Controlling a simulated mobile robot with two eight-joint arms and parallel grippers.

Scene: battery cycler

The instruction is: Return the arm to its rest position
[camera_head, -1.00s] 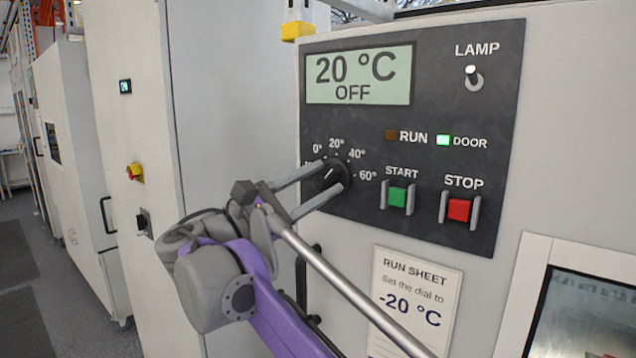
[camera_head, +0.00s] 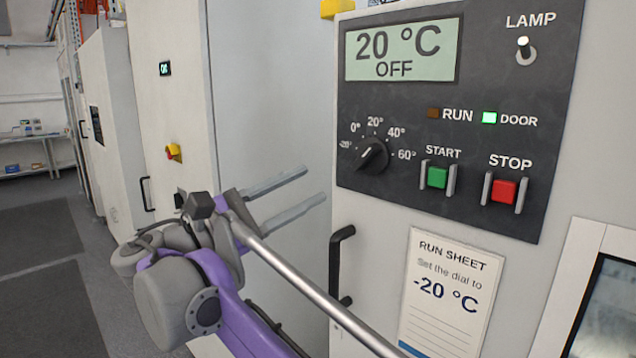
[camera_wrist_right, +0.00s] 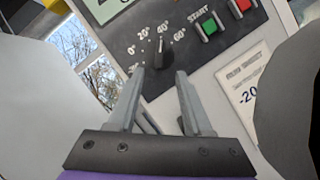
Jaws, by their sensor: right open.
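My right gripper (camera_head: 315,184) is open and empty. Its two grey fingers point at the panel, left of the black dial (camera_head: 373,156) and apart from it. In the right wrist view the gripper (camera_wrist_right: 160,88) has its fingers spread, with the dial (camera_wrist_right: 158,58) beyond them. The dial's scale runs from -20° to 60°; its exact setting is hard to read. The display (camera_head: 402,52) reads 20 °C and OFF. My left gripper is not in view.
Below are a black door handle (camera_head: 338,265) and a run sheet (camera_head: 450,290) saying -20 °C. Open floor (camera_head: 75,190) lies left.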

